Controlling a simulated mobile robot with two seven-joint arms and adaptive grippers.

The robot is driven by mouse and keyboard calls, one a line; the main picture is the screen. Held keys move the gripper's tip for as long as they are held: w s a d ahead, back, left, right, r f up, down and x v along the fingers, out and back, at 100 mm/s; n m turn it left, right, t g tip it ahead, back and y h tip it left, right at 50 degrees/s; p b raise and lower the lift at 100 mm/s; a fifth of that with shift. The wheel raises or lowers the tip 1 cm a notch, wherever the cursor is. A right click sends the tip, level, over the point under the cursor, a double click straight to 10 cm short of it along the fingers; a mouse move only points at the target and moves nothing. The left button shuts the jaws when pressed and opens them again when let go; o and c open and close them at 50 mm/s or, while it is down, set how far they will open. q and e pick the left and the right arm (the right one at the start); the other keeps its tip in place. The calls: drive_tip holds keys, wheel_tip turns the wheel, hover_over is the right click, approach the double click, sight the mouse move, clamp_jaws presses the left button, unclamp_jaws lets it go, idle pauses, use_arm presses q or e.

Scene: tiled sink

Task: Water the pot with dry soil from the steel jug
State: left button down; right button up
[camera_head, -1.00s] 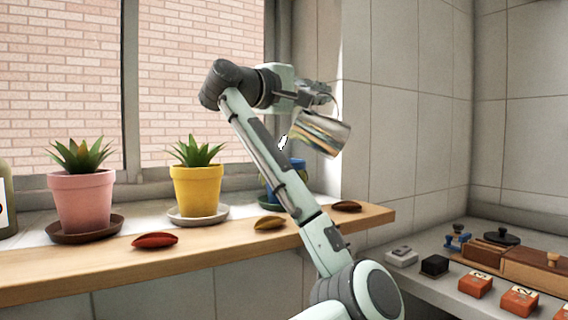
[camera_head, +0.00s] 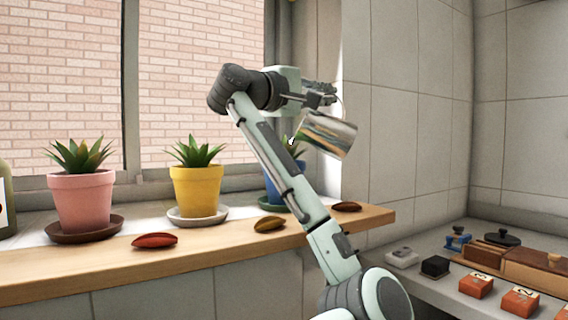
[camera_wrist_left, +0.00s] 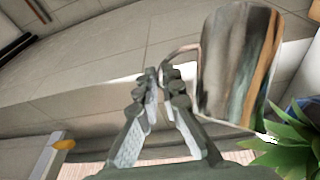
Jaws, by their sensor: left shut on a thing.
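The steel jug (camera_head: 328,136) is tilted with its mouth toward the lower left, beside and above the plant in the blue pot (camera_head: 273,187). My left gripper (camera_head: 326,98) is shut on the jug's handle, which shows in the left wrist view with the jug (camera_wrist_left: 238,68). A small white patch, perhaps water, shows at the jug's lip. The blue pot is partly hidden by my arm. A pink pot (camera_head: 82,202) and a yellow pot (camera_head: 198,190) stand to the left, each with a green plant. I cannot see the soil in any pot. My right gripper is not in view.
The pots stand on saucers along a window sill. A red pod-like object (camera_head: 155,240), a mustard one (camera_head: 270,223) and a dark brown one (camera_head: 346,207) lie on its wooden front ledge (camera_head: 215,252). Several small blocks and a wooden box (camera_head: 538,268) sit on the right counter.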

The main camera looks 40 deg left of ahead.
sight(343, 120)
use_arm(q)
drive_tip(key=shift+r, duration=0.1)
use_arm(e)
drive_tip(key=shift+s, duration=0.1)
use_arm(q)
drive_tip(key=shift+d+r+p, duration=0.15)
drive_tip(key=shift+r+p, duration=0.05)
drive_tip(key=shift+p, duration=0.15)
drive_tip(key=shift+w+d+r+m+g+p, duration=0.15)
drive_tip(key=shift+w+d+m+g+p, duration=0.3)
drive_tip(key=shift+d+m+g+p, duration=0.25)
drive_tip(key=shift+w+d+m+g+y, duration=0.1)
drive_tip(key=shift+w+m+g+y, duration=0.3)
drive_tip(key=shift+m+g, duration=0.2)
drive_tip(key=shift+w+d+m+g, duration=0.3)
drive_tip(key=shift+d+m+g, duration=0.2)
drive_tip(key=shift+g, duration=0.1)
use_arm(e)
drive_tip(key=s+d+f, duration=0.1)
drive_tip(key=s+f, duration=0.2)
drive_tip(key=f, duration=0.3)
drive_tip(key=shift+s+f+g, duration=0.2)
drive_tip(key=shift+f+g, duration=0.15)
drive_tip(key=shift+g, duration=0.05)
